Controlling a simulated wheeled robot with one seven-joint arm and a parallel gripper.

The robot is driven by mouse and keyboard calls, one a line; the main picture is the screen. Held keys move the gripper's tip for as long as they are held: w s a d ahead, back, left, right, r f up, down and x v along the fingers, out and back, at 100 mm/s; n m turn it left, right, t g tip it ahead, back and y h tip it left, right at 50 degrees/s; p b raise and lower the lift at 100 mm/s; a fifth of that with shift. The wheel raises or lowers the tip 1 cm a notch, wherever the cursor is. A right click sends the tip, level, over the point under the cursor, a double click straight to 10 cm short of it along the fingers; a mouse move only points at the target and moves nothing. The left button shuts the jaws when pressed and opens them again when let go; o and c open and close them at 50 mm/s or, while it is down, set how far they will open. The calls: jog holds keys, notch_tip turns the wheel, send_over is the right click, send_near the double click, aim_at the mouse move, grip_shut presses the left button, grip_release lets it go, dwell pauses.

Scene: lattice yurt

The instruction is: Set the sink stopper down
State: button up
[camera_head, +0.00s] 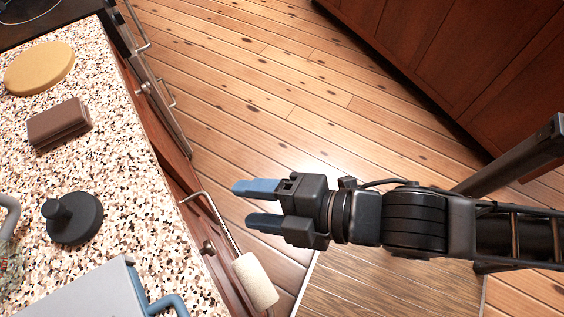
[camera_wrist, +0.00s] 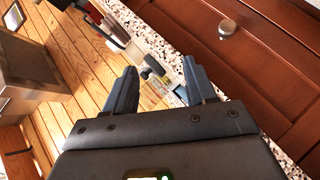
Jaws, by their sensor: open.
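The sink stopper (camera_head: 74,217), a dark round disc with a knob on top, sits on the speckled stone counter at the left in the head view. My gripper (camera_head: 258,205) is open and empty over the floor, to the right of the counter's edge and apart from the stopper. In the wrist view my gripper (camera_wrist: 160,88) shows its two blue-grey fingers spread with nothing held between them. I cannot make out the stopper for sure in the wrist view.
On the counter (camera_head: 125,185) are a brown block (camera_head: 58,122), a round tan board (camera_head: 40,67) and a grey box with a blue handle (camera_head: 90,292). A cream roll (camera_head: 255,281) hangs at the cabinet front below. The wooden floor (camera_head: 270,80) is clear.

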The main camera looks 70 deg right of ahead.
jog(key=s+d+r+m+h, duration=0.1)
jog(key=s+d+r+m, duration=0.1)
jog(key=s+m, duration=0.3)
jog(key=s+d+r+m+t+h, duration=0.1)
jog(key=s+d+r+m, duration=0.1)
jog(key=s+d+m, duration=0.3)
jog(key=m, duration=0.4)
jog(key=shift+s+t, duration=0.2)
jog(key=shift+t, duration=0.1)
jog(key=shift+c, duration=0.3)
